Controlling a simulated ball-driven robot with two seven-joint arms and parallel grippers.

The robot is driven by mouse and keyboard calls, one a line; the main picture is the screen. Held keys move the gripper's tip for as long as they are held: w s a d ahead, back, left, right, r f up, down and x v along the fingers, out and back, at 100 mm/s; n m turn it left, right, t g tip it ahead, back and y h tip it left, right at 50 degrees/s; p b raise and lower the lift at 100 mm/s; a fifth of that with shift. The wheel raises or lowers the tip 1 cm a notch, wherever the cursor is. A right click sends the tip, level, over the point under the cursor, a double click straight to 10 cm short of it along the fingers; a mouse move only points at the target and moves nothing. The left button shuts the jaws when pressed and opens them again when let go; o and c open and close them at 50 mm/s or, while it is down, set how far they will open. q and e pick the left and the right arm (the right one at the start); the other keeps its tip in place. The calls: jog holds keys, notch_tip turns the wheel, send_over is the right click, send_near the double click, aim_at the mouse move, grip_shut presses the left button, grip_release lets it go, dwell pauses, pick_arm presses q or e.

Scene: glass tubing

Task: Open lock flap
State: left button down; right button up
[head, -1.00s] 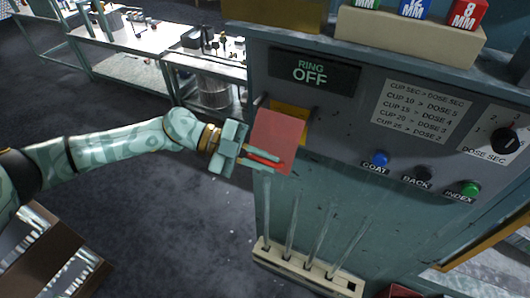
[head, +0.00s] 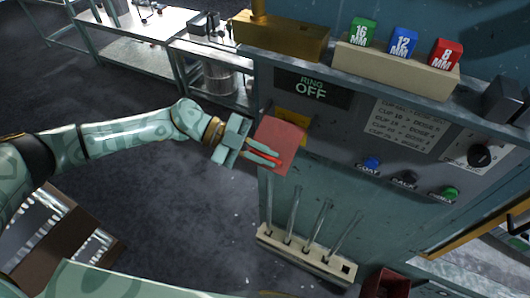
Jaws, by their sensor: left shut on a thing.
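The lock flap appears to be the red, roughly square plate (head: 281,137) standing out from the left part of the grey machine panel, in front of a yellow patch (head: 291,118). My left gripper (head: 272,159) reaches it from the left. Its fingers are shut on a bright red strip at the flap's lower part, which looks like the flap's edge or handle. The fingers hide some of that part. My right gripper is out of view.
The panel carries a "RING OFF" display (head: 313,87), a blue button (head: 372,163), a green button (head: 450,193) and a dial (head: 481,155). Below stands a rack (head: 300,254) with glass rods. Coloured blocks sit above. Open floor lies left of the machine.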

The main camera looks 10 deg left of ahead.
pick_arm(q)
jog(key=shift+r, duration=0.1)
jog(key=c, duration=1.5)
grip_release()
jog(key=shift+b+v, duration=2.85)
jog(key=shift+v, duration=5.3)
